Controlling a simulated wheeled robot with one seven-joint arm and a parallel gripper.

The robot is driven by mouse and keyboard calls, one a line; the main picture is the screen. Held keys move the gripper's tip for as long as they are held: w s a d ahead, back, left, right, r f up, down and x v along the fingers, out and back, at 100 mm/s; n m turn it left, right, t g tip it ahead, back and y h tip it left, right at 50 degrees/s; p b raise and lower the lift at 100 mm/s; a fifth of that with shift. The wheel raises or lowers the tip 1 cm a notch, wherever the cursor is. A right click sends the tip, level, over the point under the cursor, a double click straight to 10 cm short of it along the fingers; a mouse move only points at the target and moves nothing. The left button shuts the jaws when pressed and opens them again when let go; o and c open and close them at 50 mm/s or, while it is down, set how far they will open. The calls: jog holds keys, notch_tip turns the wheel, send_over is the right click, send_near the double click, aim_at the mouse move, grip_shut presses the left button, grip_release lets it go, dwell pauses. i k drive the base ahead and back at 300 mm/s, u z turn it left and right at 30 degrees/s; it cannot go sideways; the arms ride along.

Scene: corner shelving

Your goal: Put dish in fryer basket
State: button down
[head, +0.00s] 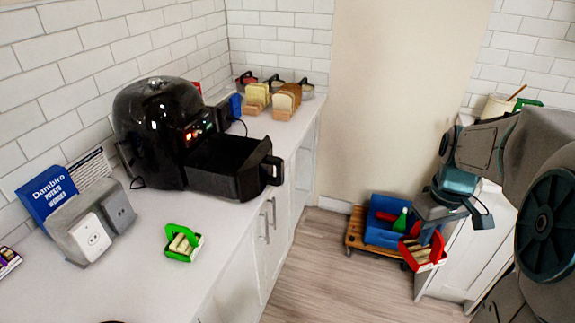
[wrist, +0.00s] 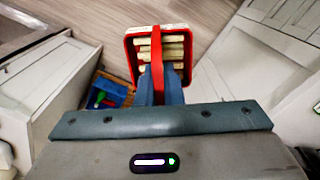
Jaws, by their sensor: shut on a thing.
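A red dish (head: 425,263) with pale sticks in it hangs from my gripper (head: 431,237) at the right in the head view, low over the floor. In the wrist view my gripper (wrist: 159,78) is shut on the red strip across the dish (wrist: 131,58). The black air fryer (head: 158,130) stands on the left counter. Its fryer basket (head: 236,172) is pulled out, open at the top, with its handle facing right; it looks empty. My gripper is well to the right of the basket and apart from it.
A green dish (head: 184,257) with similar sticks lies on the counter (head: 160,292). A grey outlet box (head: 90,222) and blue potato wedges packet (head: 47,194) stand left. A wooden dolly (head: 355,240) with a blue crate (head: 380,232) is on the floor.

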aim_at(228, 174)
jog(key=z, duration=0.5)
jog(key=i, duration=2.05)
jog(key=u, duration=2.85)
